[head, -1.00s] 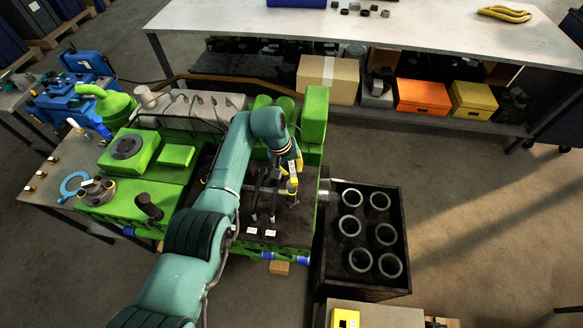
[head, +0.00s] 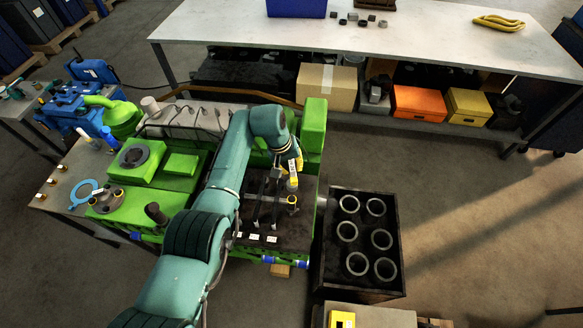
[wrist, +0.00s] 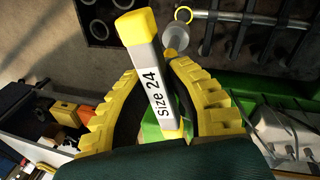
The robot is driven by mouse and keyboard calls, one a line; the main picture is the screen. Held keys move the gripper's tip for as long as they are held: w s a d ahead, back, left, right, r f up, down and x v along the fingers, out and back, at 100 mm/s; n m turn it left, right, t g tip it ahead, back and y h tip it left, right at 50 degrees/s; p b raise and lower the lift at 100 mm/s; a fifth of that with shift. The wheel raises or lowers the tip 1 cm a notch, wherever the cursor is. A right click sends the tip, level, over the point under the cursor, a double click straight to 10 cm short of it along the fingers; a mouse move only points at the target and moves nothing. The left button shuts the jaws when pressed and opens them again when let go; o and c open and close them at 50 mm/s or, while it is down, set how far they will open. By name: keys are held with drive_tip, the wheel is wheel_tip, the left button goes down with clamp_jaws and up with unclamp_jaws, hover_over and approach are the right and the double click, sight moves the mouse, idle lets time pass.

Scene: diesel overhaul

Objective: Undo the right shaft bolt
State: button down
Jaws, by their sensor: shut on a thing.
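My gripper (wrist: 160,66) shows in the wrist view with its yellow ribbed fingers closed around a grey and yellow tool marked "Size 24" (wrist: 152,75). In the head view the gripper (head: 287,160) and the tool (head: 292,183) are over the dark right part of the green engine (head: 313,125). A yellow ring (wrist: 183,14) and a grey round part (wrist: 175,38) lie beyond the tool in the wrist view. I cannot make out the right shaft bolt, nor whether the tool touches it. Dark rods (head: 275,205) stretch near white labels on the engine's dark face.
A dark crate (head: 325,235) with several metal rings stands right of the engine. A white-topped bench (head: 420,40) stands behind, with a cardboard box (head: 328,88), an orange box (head: 418,103) and a yellow box (head: 468,107) below. Floor at right is clear.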

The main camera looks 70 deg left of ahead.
drive_tip(key=shift+r, duration=0.3)
drive_tip(key=shift+s+d+r+p, duration=0.2)
drive_tip(key=shift+r+p, duration=0.15)
drive_tip(key=shift+p, duration=0.5)
drive_tip(key=s+d+p, duration=0.4)
drive_tip(key=p, duration=0.5)
drive_tip(key=shift+d+f+p, duration=0.35)
drive_tip(key=shift+d+p, duration=0.05)
